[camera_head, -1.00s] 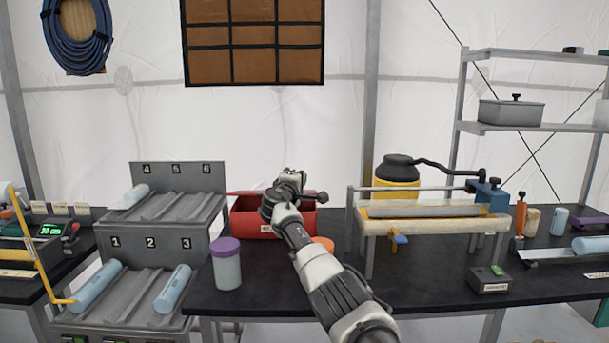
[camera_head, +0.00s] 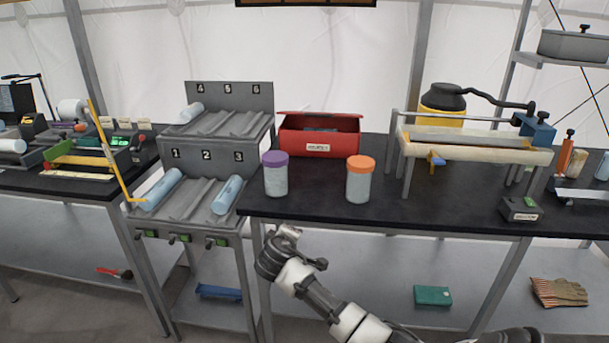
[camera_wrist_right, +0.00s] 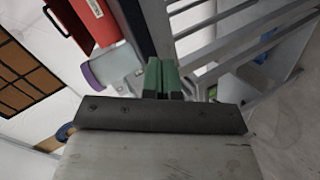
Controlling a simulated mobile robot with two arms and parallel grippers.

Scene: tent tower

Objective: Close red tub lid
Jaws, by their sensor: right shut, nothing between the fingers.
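The red tub (camera_head: 318,143) sits on the black bench, left of its middle, with a white label on its front. Its red lid (camera_head: 332,115) is partly open, with a dark gap and grey contents showing below it. My right gripper (camera_head: 288,232) is in front of the bench's front edge, below and apart from the tub. Its green fingers (camera_wrist_right: 163,78) are shut and empty in the right wrist view. The tub also shows at the top left of that view (camera_wrist_right: 97,18). My left gripper is not in view.
A purple-lidded jar (camera_head: 276,176) and an orange-lidded jar (camera_head: 360,182) stand on the bench in front of the tub. A grey numbered rack (camera_head: 228,150) is at the left. A trough stand (camera_head: 470,144) is at the right.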

